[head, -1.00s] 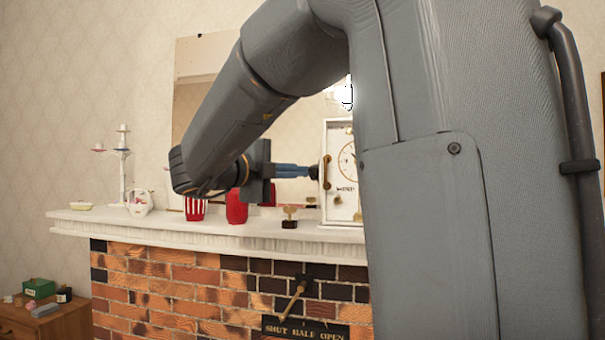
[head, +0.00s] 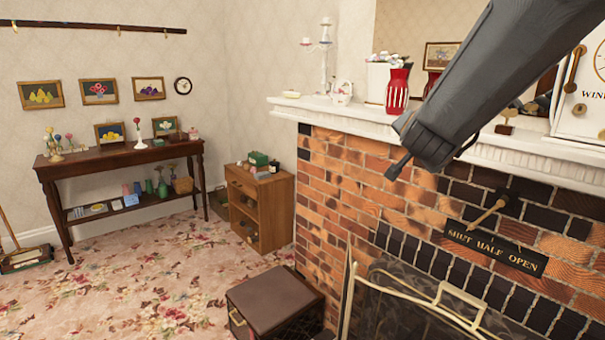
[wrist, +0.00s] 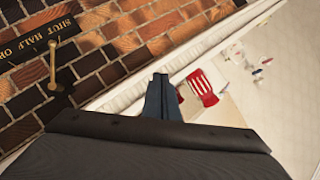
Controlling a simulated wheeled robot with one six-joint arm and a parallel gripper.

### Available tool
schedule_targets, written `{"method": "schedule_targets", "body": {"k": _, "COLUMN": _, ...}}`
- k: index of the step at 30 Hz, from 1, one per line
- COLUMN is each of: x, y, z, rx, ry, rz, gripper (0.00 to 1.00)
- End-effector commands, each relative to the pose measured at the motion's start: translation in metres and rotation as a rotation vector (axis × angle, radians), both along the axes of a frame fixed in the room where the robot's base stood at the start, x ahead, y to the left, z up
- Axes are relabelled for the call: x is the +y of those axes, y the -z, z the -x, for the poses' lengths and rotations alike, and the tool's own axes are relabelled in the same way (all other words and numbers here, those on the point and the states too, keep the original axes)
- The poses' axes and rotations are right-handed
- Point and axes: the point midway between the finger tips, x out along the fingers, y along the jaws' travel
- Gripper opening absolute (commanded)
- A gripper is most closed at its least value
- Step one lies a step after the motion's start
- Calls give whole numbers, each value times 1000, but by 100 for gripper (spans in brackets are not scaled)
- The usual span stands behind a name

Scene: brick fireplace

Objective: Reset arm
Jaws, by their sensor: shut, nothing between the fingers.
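My gripper (wrist: 160,78) shows in the wrist view as two blue-grey fingers held together, shut and empty. In the wrist view it is in front of the fireplace, near the edge of the white mantel shelf (wrist: 130,88). I cannot tell whether it touches anything. In the head view my arm (head: 480,85) reaches down from the upper right in front of the mantel.
The mantel (head: 340,112) holds a red and white striped vase (head: 397,92), a candelabrum (head: 323,55) and a white clock (head: 588,100). A lever (head: 488,212) juts from the bricks above a sign (head: 495,248). A fire screen (head: 440,305) and dark box (head: 272,298) stand below. Carpet at left is open.

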Motion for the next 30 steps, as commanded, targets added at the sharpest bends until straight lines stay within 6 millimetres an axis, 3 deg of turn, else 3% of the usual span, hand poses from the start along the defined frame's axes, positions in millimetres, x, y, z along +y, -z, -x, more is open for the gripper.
{"method": "schedule_targets", "body": {"k": 1, "x": 14, "y": 31, "z": 9, "rx": 98, "ry": -83, "rz": 30, "gripper": 0}}
{"method": "schedule_targets", "body": {"k": 3, "x": 32, "y": 72, "z": 27, "rx": 234, "ry": -185, "rz": 59, "gripper": 0}}
{"method": "schedule_targets", "body": {"k": 5, "x": 45, "y": 104, "z": 47, "rx": 353, "ry": -272, "rz": 96, "gripper": 0}}
{"method": "schedule_targets", "body": {"k": 10, "x": 87, "y": 178, "z": 120, "rx": 672, "ry": -539, "rz": 205, "gripper": 0}}
{"method": "schedule_targets", "body": {"k": 15, "x": 67, "y": 248, "z": 211, "rx": 965, "ry": -707, "rz": 226, "gripper": 0}}
{"method": "schedule_targets", "body": {"k": 18, "x": 59, "y": 267, "z": 254, "rx": 1093, "ry": -792, "rz": 249, "gripper": 0}}
{"method": "schedule_targets", "body": {"k": 21, "x": 51, "y": 277, "z": 281, "rx": 1182, "ry": -863, "rz": 292, "gripper": 0}}
{"method": "schedule_targets", "body": {"k": 24, "x": 46, "y": 280, "z": 294, "rx": 1226, "ry": -899, "rz": 316, "gripper": 0}}
{"method": "schedule_targets", "body": {"k": 30, "x": 46, "y": 281, "z": 296, "rx": 1230, "ry": -902, "rz": 318, "gripper": 0}}
